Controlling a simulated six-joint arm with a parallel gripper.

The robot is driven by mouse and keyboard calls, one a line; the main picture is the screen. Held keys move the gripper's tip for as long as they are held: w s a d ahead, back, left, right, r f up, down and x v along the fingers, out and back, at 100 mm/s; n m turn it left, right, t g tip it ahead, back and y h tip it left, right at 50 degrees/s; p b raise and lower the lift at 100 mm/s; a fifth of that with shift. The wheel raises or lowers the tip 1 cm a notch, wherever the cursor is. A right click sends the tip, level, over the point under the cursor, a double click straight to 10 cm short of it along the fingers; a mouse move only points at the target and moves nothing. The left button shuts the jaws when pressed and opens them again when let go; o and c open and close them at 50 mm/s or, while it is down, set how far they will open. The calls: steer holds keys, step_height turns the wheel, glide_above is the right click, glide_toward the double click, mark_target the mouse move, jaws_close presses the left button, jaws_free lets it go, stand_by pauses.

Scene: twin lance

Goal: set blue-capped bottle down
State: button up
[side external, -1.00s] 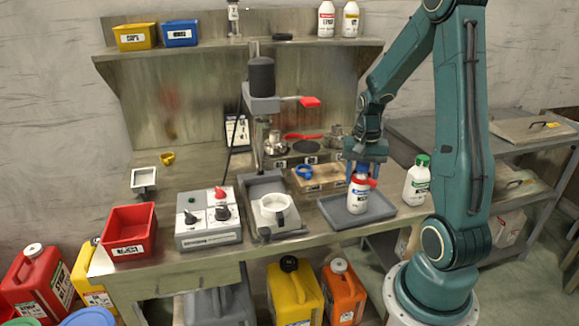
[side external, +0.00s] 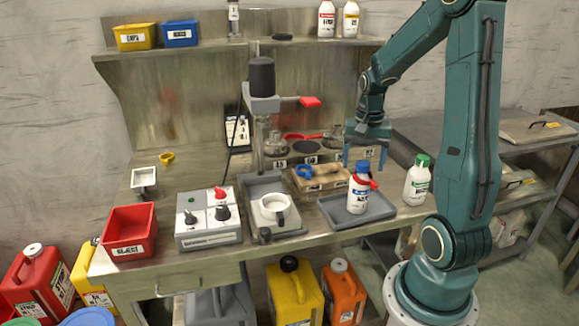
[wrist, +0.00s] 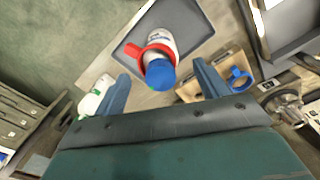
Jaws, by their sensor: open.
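The blue-capped bottle (side external: 359,192) is white with a blue cap and a red collar. It stands upright on the grey tray (side external: 335,212) at the right front of the bench. My gripper (side external: 367,158) is open and empty, above and behind the bottle and apart from it. In the wrist view the bottle's cap (wrist: 160,74) shows ahead of the gap between the two blue fingers of my gripper (wrist: 160,82). The tray (wrist: 197,22) lies under the bottle there.
A green-capped white bottle (side external: 417,182) stands right of the tray. A wooden block with a blue ring (side external: 322,178) lies behind the tray. A drill-press-like stand (side external: 262,105) rises to the left, with a white cup (side external: 274,209) at its base. The tray's left part is bare.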

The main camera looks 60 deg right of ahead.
step_height(320, 180, up, 7)
steer(key=shift+r, duration=0.2)
steer(key=shift+a, duration=0.15)
stand_by(0.6)
steer(key=w+a+r+n+t+h, duration=0.1)
steer(key=a+r+n, duration=0.15)
steer(key=a, duration=0.35)
steer(key=a+r+n+t, duration=0.1)
steer(key=a+r+n, duration=0.1)
steer(key=a+n, duration=0.3)
steer(key=s+a+n+t, duration=0.1)
steer(key=s+a+n, duration=0.2)
steer(key=a, duration=0.4)
steer(key=s+a+n+t+y, duration=0.1)
steer(key=s+a+n+t, duration=0.1)
steer(key=a, duration=0.5)
steer(key=shift+s+r+n+t, duration=0.3)
steer(key=shift+s+n, duration=0.3)
steer(key=shift+n, duration=0.35)
